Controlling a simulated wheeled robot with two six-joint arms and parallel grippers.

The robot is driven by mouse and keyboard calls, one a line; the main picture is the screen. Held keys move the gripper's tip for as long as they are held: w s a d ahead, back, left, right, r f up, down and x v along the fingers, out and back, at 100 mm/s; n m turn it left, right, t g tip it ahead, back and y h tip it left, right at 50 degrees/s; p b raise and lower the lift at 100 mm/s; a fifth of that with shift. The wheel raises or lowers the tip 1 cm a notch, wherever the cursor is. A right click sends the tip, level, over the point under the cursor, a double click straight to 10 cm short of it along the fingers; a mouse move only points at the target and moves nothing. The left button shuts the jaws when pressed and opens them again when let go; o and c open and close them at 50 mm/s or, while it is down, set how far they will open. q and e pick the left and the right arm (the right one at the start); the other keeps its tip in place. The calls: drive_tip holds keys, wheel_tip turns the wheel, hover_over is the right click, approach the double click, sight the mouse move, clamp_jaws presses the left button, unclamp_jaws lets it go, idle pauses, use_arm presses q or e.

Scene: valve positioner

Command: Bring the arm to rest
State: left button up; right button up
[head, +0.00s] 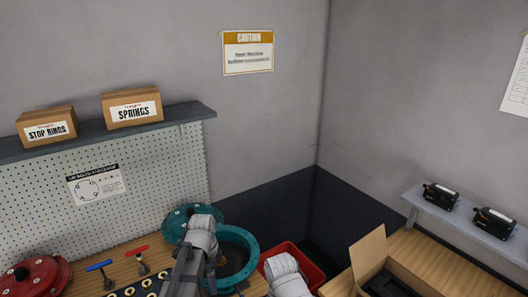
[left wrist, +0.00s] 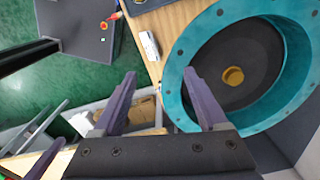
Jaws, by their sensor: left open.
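My left gripper (left wrist: 159,73) is open, with two purple fingers spread apart and nothing between them. In the left wrist view, a round teal housing (left wrist: 177,87) with a dark inside and a brass-coloured knob in its middle lies to the right of the fingers. In the head view my left arm reaches over the bench, beside the same teal housing (head: 253,243), and hides part of it. The fingertips cannot be made out there. A pale link, probably of my right arm, shows at the bottom, but its gripper does not show.
A red bin (head: 313,272) and an open cardboard box (head: 372,259) stand right of the teal housing. Red (head: 138,251) and blue (head: 99,266) handles and a red flanged part (head: 52,272) are at left. A shelf (head: 180,115) holds two boxes above.

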use_arm(q)
drive_tip(key=s+n, duration=0.8)
drive_tip(key=n, duration=0.6)
drive_tip(key=s+d+f+m+b, duration=0.2)
drive_tip(key=d+f+b, duration=0.2)
drive_tip(key=d, duration=0.1)
drive_tip(key=s+d+f+m+y+b, duration=0.1)
drive_tip(key=s+d+f+m+b, duration=0.1)
drive_tip(key=s+d+f+b, duration=0.1)
drive_tip(key=shift+s+d+f+b, duration=0.25)
drive_tip(key=shift+d+f+b, duration=0.4)
drive_tip(key=shift+d, duration=0.6)
use_arm(e)
wheel_tip(320, 180, down, 8)
drive_tip(key=shift+w+f, duration=0.2)
drive_tip(key=shift+w, duration=0.1)
